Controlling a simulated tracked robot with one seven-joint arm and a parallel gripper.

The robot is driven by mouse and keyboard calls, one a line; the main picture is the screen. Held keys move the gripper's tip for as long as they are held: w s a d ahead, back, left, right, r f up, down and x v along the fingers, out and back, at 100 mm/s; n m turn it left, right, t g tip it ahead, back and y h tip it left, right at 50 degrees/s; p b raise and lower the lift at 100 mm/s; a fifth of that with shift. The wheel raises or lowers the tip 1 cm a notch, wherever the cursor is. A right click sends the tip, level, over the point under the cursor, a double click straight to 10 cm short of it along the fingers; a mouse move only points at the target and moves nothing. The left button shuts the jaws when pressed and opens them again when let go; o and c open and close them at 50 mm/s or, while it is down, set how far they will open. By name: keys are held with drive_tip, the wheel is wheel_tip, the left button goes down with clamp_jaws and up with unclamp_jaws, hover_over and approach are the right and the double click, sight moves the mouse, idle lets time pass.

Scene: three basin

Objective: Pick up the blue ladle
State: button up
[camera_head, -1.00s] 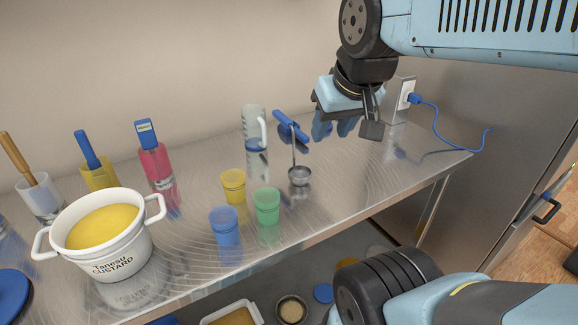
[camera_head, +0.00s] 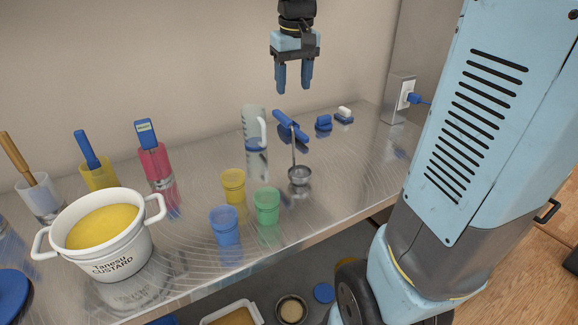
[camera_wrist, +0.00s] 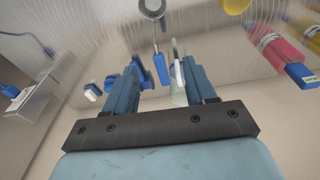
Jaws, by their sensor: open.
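The blue ladle (camera_head: 299,175) stands on the steel counter (camera_head: 340,150) with its round metal bowl down, a thin upright stem and a blue handle on top. In the wrist view its blue handle (camera_wrist: 161,69) shows between my fingers, with the bowl at the top edge. My gripper (camera_head: 294,88) points down, open and empty, in the air above the ladle handle and apart from it.
A clear measuring jug (camera_head: 254,125) stands close left of the ladle. Yellow (camera_head: 233,185), green (camera_head: 267,205) and blue (camera_head: 225,226) cups stand in front. Small blue brushes (camera_head: 323,123) lie to the right. A white custard pot (camera_head: 108,250) stands at left.

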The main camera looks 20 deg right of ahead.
drive_tip(key=g, duration=0.2)
hover_over(283, 117)
wheel_tip(283, 117, down, 3)
drive_tip(key=shift+n, duration=0.3)
wheel_tip(283, 117, down, 9)
drive_tip(key=shift+w+r, duration=0.1)
drive_tip(key=f, duration=0.5)
drive_tip(key=shift+d+f, duration=0.2)
drive_tip(key=shift+c, duration=0.3)
drive_tip(key=c, duration=1)
drive_tip(key=shift+o, duration=0.2)
drive_tip(key=shift+r, duration=0.15)
